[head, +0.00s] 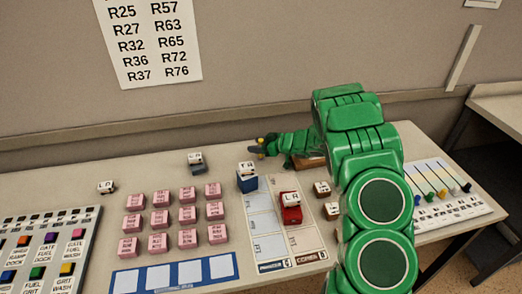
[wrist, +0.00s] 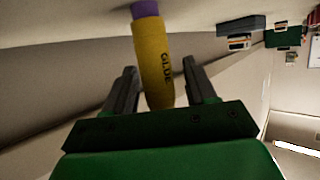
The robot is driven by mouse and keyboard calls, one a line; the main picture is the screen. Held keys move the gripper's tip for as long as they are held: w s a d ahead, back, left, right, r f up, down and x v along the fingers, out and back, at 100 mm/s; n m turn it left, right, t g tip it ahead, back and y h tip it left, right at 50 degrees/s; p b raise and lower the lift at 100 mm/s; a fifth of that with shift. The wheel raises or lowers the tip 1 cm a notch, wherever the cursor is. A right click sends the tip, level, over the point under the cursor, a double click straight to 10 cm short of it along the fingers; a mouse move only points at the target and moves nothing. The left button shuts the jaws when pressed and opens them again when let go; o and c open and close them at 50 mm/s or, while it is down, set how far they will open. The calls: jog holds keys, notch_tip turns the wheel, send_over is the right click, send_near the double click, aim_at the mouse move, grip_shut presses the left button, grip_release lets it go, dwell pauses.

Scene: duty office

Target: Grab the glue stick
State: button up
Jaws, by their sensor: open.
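In the head view my gripper (head: 257,149) is at the back of the table near the wall. Only a small yellow bit of the glue stick (head: 260,141) shows there, the rest hidden by my gripper.
A blue block (head: 247,184), a red block (head: 291,214) and a grey-blue block (head: 196,168) with labelled white tops stand nearby. Several pink blocks (head: 187,215) stand at front left. A panel of coloured keys (head: 40,240) is at far left. A slider board (head: 440,190) is at right.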

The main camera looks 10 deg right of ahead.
jog(key=shift+w+a+f, duration=0.1)
jog(key=shift+a, duration=0.05)
jog(key=c, duration=1)
jog(key=shift+c, duration=0.2)
